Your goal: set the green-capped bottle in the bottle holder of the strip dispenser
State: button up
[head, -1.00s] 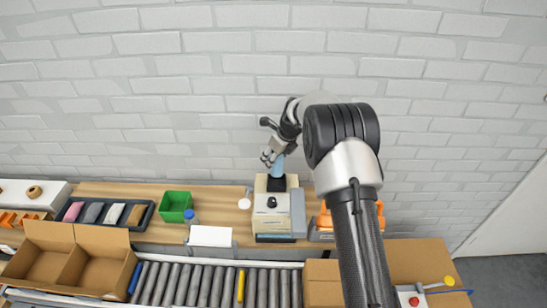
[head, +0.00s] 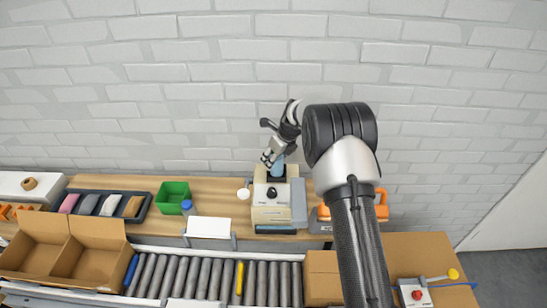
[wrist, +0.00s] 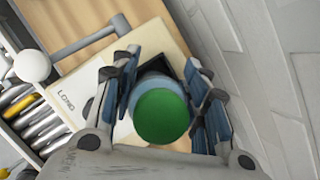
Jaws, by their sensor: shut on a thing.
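The strip dispenser (head: 270,212) is a cream machine with a grey side panel and a black knob, standing on the wooden bench against the wall. Its black bottle holder (head: 262,176) is on top at the back. My gripper (head: 275,158) is shut on the light-blue bottle (head: 278,171), right at the holder. In the wrist view, the bottle's green cap (wrist: 162,117) faces the camera between the fingers, with the dispenser (wrist: 150,38) beyond. The bottle's lower end is hidden, so I cannot tell whether it is seated.
A white round knob on a grey rod (wrist: 32,66) shows beside the dispenser in the wrist view. A green bin (head: 174,191) and a blue-capped bottle (head: 187,207) stand to the left. An orange-handled item (head: 381,205) is to the right. A roller conveyor (head: 205,278) runs in front.

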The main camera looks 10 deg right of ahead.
jog(key=o, duration=1.3)
jog(key=o, duration=0.4)
jog(key=shift+r, duration=0.15)
jog(key=shift+r+p, duration=0.95)
jog(key=shift+r, duration=0.05)
